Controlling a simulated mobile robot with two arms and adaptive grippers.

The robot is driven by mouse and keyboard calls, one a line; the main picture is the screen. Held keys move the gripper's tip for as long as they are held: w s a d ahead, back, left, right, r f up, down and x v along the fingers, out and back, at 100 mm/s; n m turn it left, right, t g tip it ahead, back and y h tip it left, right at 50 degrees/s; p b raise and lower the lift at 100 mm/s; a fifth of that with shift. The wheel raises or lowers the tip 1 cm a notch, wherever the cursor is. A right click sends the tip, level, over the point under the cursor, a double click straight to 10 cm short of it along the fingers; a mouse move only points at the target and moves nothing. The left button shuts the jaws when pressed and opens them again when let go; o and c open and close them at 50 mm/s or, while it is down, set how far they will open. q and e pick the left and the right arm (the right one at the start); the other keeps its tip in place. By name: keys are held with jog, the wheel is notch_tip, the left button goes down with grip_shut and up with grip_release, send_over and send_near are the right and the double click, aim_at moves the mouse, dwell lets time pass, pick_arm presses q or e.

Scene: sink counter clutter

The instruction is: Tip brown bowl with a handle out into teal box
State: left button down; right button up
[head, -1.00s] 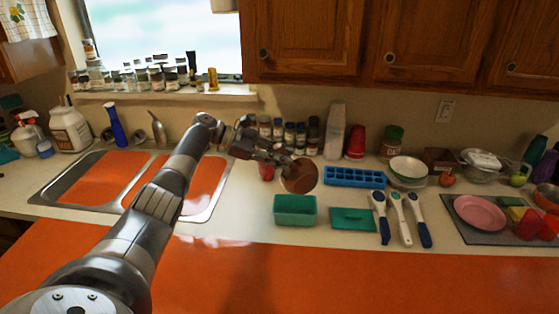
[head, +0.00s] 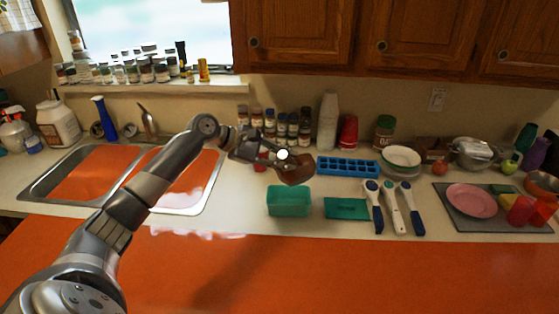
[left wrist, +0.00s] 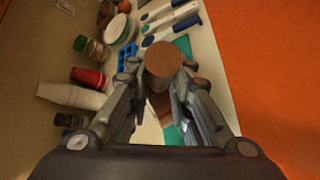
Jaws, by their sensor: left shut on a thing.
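The brown bowl with a handle (head: 298,174) is held by my left gripper (head: 277,158) above the counter, tilted. In the left wrist view the brown bowl (left wrist: 163,63) shows between the two fingers of my left gripper (left wrist: 162,78). A small white round thing (head: 283,155) shows at the bowl's upper edge; I cannot tell if it is inside. The teal box (head: 288,208) stands open on the counter, just below and slightly left of the bowl. Its inside is hard to make out. My right gripper is not in view.
A teal lid (head: 346,209) lies right of the box, beside several blue-and-white utensils (head: 394,208). A blue ice tray (head: 346,167) and spice jars (head: 293,128) stand behind. The sink (head: 75,180) is left. Clear counter lies left of the box.

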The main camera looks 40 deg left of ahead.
aim_at(288, 173)
pick_arm(q)
jog(key=s+d+f+m+t+y+b, duration=0.1)
jog(key=d+f+m+t+y+b, duration=0.1)
jog(key=f+b, duration=0.4)
jog(key=s+d+f+m+t+y+b, duration=0.2)
jog(key=f+b, duration=0.5)
jog(key=b, duration=0.4)
jog(key=shift+d+m+y, duration=0.9)
jog(key=shift+m+y, duration=0.2)
jog(key=shift+m, duration=0.2)
jog(key=shift+f, duration=0.1)
